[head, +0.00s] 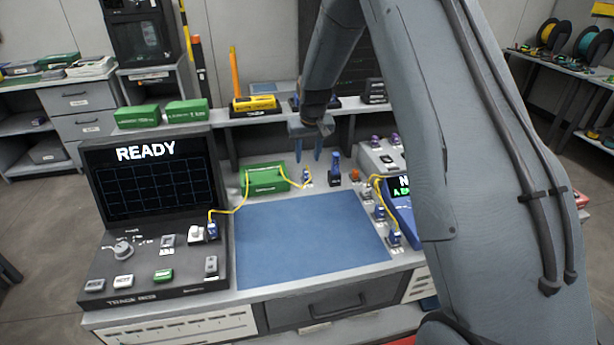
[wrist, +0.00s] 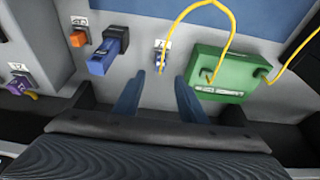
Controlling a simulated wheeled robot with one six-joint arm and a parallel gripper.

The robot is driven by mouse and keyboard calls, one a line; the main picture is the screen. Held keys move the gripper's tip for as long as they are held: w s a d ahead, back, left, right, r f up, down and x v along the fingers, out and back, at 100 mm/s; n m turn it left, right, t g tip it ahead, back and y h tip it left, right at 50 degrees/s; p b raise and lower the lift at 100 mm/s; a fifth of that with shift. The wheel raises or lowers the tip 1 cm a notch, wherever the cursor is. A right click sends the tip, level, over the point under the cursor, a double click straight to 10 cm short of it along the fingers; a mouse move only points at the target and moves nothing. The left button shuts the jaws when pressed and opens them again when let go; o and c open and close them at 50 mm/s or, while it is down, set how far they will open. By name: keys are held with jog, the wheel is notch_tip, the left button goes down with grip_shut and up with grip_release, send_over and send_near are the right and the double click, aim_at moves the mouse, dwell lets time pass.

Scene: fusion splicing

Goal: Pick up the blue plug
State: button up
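A small blue plug (head: 306,177) with a yellow cable sits upright at the back of the bench, right of the green box (head: 262,180). In the wrist view the plug (wrist: 160,60) lies just beyond my fingertips, roughly centred between them, beside a small white label. My gripper (head: 308,160) points down above the plug, and its two blue fingers are apart. In the wrist view my gripper (wrist: 160,78) is open with nothing between the fingers. I cannot tell the exact height gap to the plug.
A blue tool in a black holder (head: 335,170) stands right of the plug. A blue mat (head: 305,240) lies clear in front. The READY console (head: 150,190) is at left; a blue-framed device (head: 401,205) is at right, partly behind my arm. A shelf (head: 250,117) runs behind.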

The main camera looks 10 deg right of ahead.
aim_at(307, 171)
jog(key=shift+s+p+x, duration=0.15)
jog(key=shift+p+x, duration=0.65)
jog(key=shift+x, duration=0.75)
jog(key=shift+s+p+x, duration=0.15)
jog(key=shift+p+x, duration=0.6)
jog(key=shift+x, duration=0.85)
jog(key=shift+w+f, duration=0.25)
jog(key=shift+f, duration=0.4)
grip_shut()
